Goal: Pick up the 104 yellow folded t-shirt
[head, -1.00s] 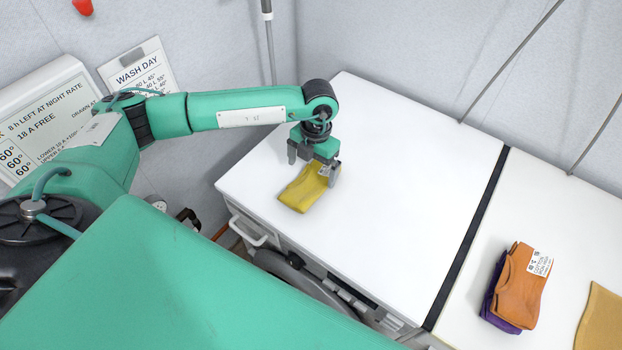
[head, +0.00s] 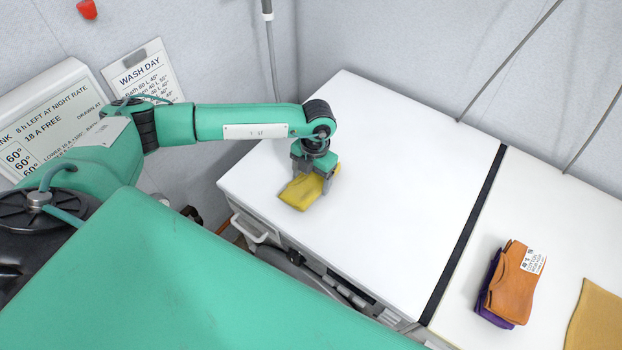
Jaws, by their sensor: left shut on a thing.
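The yellow folded t-shirt (head: 301,193) is near the left front edge of the white top in the head view. My left gripper (head: 311,182) is over its far end, pointing down, with its fingers shut on the shirt. The fingers and wrist hide the shirt's far part. The near end of the shirt is uncovered. I cannot tell whether the shirt is lifted off the surface. My right gripper is not in view.
The white worktop (head: 400,180) is clear around the shirt, with a black strip (head: 465,233) on its right. Beyond it lie an orange folded garment (head: 513,288) on a purple one (head: 492,305) and a tan cloth (head: 597,318). Grey walls stand behind.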

